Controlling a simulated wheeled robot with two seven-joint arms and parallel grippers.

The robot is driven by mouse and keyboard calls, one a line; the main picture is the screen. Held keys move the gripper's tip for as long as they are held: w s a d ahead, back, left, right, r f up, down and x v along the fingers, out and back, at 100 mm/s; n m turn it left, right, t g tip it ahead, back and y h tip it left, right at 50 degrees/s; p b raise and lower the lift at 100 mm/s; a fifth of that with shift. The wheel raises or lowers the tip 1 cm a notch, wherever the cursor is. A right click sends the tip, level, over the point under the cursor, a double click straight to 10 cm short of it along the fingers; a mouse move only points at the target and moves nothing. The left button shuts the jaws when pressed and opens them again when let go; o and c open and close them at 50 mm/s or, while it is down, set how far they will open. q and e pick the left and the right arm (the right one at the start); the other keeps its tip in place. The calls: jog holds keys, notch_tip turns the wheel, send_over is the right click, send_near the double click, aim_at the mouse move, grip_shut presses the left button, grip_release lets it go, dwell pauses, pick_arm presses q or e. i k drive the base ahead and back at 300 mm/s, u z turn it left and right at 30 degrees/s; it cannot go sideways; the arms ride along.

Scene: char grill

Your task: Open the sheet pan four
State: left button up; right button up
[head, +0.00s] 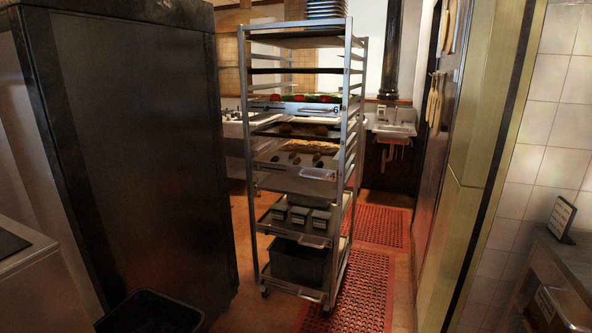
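A tall metal rack (244,100) on casters stands in the middle of the head view and holds several sheet pans, one above another. An upper pan (290,108) carries red and green food. Below it are a dark pan (295,132) and a level of pale food (297,147). A pan with a front handle (305,173) holds small rounded items. A lower pan (290,234) holds small boxes, and the bottom pan (297,290) holds a dark bin. All sit inside the rack. Neither gripper is in view.
A big dark cabinet (145,150) stands close on the left, with a black bin (150,312) at its foot. Red perforated mats (362,290) cover the floor right of the rack. A sink (392,128) is behind. A counter (570,265) is at the right edge.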

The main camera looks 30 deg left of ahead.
aim_at(306, 150)
jog(key=u, duration=3.3)
jog(key=i, duration=0.5)
jog(key=z, duration=2.8)
jog(key=i, duration=0.2)
jog(key=z, duration=0.5)
jog(key=i, duration=0.9)
jog(key=z, duration=0.4)
jog(key=i, duration=0.9)
jog(key=u, duration=0.35)
